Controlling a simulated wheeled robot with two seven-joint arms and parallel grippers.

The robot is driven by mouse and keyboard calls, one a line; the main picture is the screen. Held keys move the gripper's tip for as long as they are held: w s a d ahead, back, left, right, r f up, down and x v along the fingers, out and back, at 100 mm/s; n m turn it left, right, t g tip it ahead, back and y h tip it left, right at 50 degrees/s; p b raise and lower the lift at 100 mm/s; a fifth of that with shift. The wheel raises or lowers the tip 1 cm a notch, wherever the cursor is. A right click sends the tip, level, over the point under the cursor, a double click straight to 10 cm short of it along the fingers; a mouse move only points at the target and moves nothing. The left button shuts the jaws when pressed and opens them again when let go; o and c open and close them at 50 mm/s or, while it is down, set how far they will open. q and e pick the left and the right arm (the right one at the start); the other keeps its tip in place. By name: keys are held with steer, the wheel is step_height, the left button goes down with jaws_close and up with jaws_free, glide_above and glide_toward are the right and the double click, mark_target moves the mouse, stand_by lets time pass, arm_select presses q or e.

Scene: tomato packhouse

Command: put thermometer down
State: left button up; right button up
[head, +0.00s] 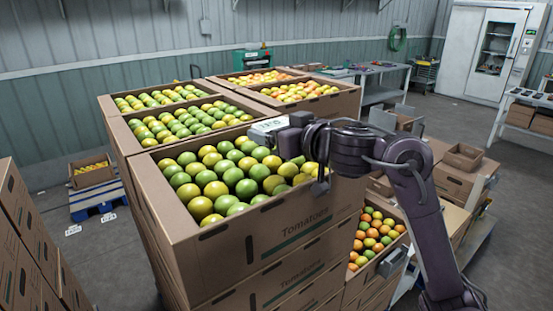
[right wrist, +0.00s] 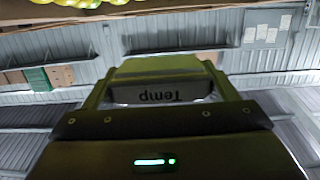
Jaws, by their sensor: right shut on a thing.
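The thermometer (head: 267,127) is a small pale device with a display, seen in the head view over the back right part of the front tomato crate (head: 246,248). My right gripper (head: 287,123) is shut on it. In the right wrist view the thermometer (right wrist: 165,93) sits between the fingers, with "Temp" upside down on its near face. I cannot tell whether it touches the tomatoes or crate rim below. My left gripper is not in view.
Tall stacks of open crates hold green and yellow tomatoes (head: 232,178). A lower crate of orange and green tomatoes (head: 375,238) stands to the right. More brown boxes (head: 22,255) rise at the left. A workbench (head: 372,70) and a white cabinet (head: 488,50) stand farther back.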

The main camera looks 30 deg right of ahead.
mark_target(279, 164)
steer(key=shift+f, duration=0.65)
steer(key=shift+s+f, duration=0.15)
step_height(279, 164, down, 4)
steer(key=shift+r+b, duration=0.1)
steer(key=shift+b, duration=0.5)
steer(key=o, duration=1.1)
steer(key=shift+r, duration=0.1)
steer(key=shift+s, duration=0.25)
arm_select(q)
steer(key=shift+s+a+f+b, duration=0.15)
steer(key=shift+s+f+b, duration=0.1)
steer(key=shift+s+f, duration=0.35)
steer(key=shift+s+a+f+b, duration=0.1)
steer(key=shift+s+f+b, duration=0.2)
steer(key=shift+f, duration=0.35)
arm_select(e)
steer(key=v, duration=1.1)
steer(key=shift+s, duration=0.2)
